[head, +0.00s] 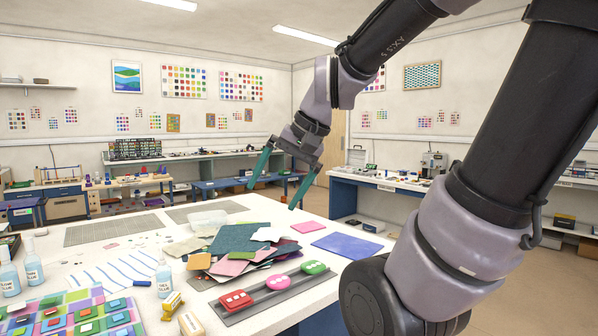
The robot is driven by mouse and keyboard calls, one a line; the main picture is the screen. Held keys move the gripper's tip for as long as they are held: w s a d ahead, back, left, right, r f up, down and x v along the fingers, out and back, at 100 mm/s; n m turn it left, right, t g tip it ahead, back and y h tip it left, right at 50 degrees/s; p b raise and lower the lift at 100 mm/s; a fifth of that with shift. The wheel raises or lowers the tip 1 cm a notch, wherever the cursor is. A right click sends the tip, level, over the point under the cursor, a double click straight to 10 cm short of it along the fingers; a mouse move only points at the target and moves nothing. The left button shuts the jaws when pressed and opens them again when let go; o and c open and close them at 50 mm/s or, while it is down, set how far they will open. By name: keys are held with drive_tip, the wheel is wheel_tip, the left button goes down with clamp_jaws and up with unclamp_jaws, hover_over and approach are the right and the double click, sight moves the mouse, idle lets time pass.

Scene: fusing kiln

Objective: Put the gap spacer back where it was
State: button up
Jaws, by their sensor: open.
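My gripper (271,198) is open, with two teal fingers pointing down, and nothing shows between them. It hangs in the air above the back of the white worktable (345,246). I cannot tell for sure which object is the gap spacer. A grey rail (257,306) at the table's front right holds a red piece (236,300), a pink piece (278,282) and a green piece (313,268), each with small pale marks.
Glass sheets (238,238) are piled mid-table, beside a clear tub (208,220). A blue sheet (347,245) and a pink sheet (309,226) lie flat at right. Grey mats (113,229) lie behind.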

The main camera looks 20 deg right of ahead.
drive_tip(key=d+r, duration=0.1)
drive_tip(key=s+d+r+t+h, duration=0.1)
drive_tip(key=d+r+n+t+h, duration=0.1)
drive_tip(key=d, duration=0.1)
drive_tip(key=shift+s+r, duration=0.15)
drive_tip(key=shift+s, duration=0.25)
idle(0.9)
